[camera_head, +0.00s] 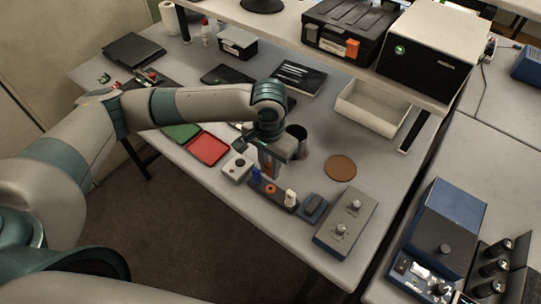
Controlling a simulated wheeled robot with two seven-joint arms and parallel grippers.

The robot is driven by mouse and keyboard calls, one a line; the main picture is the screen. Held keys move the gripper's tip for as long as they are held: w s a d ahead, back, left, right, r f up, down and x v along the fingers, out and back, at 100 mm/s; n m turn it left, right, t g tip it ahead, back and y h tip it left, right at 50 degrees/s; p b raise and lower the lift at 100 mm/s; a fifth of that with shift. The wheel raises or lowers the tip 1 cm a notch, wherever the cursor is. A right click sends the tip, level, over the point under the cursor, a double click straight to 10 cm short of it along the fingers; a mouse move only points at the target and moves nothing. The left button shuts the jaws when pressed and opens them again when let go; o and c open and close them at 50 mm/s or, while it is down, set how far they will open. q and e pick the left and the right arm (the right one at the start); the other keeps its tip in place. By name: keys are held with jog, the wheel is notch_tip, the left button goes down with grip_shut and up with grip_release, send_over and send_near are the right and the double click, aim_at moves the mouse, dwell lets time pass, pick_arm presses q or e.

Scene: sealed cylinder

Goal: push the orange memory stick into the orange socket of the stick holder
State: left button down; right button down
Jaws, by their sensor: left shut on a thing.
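The stick holder (280,200) is a dark strip near the front edge of the table. A blue stick (256,176) stands at its left end and a white stick (290,197) at its right end. The orange socket (270,188) shows between them. My left gripper (268,164) points down above the holder, shut on the orange memory stick (267,170). The stick is mostly hidden by the fingers and looks upright, close over or behind the orange socket. I cannot tell whether it touches the holder. My right gripper is not in view.
A small box with a dark knob (237,168) is left of the holder, and a grey control box (346,221) is to its right. A dark cup (297,137) stands behind my gripper. A brown disc (340,168) lies on clear table. Red (207,149) and green trays lie left.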

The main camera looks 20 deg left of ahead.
pick_arm(q)
jog(key=shift+s+d+p, duration=0.1)
jog(key=shift+d+p, duration=0.05)
jog(key=shift+p, duration=0.2)
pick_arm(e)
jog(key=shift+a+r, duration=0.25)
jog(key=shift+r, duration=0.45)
pick_arm(q)
jog(key=shift+f, duration=0.1)
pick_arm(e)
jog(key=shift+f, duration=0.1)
